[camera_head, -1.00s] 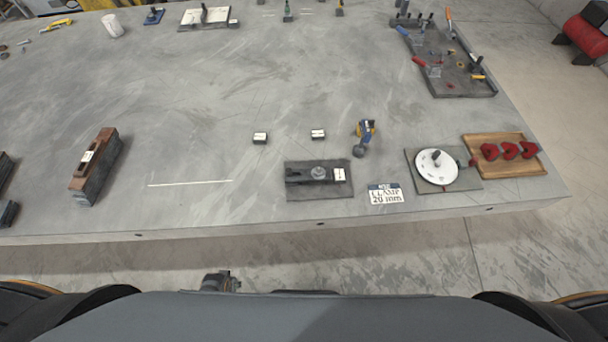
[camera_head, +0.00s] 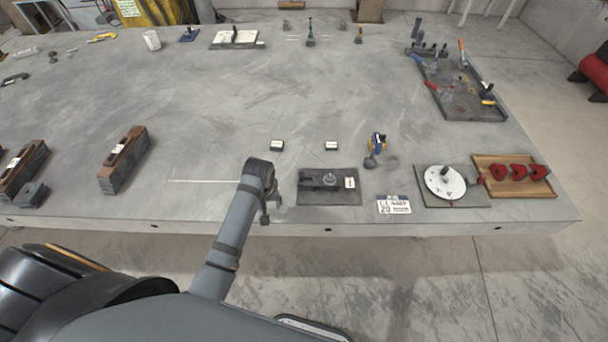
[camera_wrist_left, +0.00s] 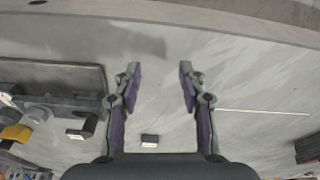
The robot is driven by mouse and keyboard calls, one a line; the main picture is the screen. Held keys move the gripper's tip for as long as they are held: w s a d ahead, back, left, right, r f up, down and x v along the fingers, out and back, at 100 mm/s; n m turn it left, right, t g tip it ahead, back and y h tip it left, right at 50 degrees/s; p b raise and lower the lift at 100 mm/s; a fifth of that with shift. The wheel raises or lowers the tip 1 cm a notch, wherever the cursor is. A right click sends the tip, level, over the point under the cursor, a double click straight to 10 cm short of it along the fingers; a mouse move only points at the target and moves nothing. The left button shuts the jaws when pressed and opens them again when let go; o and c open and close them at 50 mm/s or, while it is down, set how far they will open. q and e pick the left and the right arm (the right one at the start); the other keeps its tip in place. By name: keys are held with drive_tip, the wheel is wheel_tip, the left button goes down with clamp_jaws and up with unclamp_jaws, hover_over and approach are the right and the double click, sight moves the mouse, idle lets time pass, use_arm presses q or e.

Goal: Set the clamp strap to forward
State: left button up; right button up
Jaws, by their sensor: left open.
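The clamp strap (camera_head: 318,183) is a dark bar with a round grey knob (camera_head: 329,178) on it. It lies across a dark base plate (camera_head: 330,200) near the table's front edge, with a white label (camera_head: 350,183) at its right end. My left gripper (camera_head: 271,208) is just left of the plate, apart from it. The plate (camera_wrist_left: 50,75) shows at the left there, cut off by the frame edge. My right gripper is not in view.
Two small labelled blocks (camera_head: 277,145) (camera_head: 331,146) and a blue-yellow tool (camera_head: 377,145) stand behind the plate. A CLAMP sign (camera_head: 394,205), a white dial (camera_head: 445,182) and a wooden tray (camera_head: 513,187) lie to the right. A brown block (camera_head: 124,157) is at left.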

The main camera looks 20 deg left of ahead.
sight(301, 173)
use_arm(q)
drive_tip(key=w+r, duration=0.1)
drive_tip(key=w, duration=0.1)
drive_tip(key=w+d+r+n, duration=0.1)
drive_tip(key=w+d+n, duration=0.1)
drive_tip(key=w, duration=0.1)
drive_tip(key=shift+w+r+g, duration=0.3)
drive_tip(key=shift+w+r, duration=0.05)
drive_tip(key=shift+r, duration=0.05)
drive_tip(key=w+d+r+n+g, duration=0.1)
drive_tip(key=w+d+r+n, duration=0.3)
drive_tip(key=w+r, duration=0.45)
drive_tip(key=shift+m+h, duration=0.3)
drive_tip(key=f, duration=0.6)
drive_tip(key=s+f+p, duration=0.1)
drive_tip(key=f, duration=0.2)
drive_tip(key=shift+d+f, duration=0.35)
drive_tip(key=shift+f, duration=0.05)
drive_tip(key=shift+c, duration=0.4)
clamp_jaws()
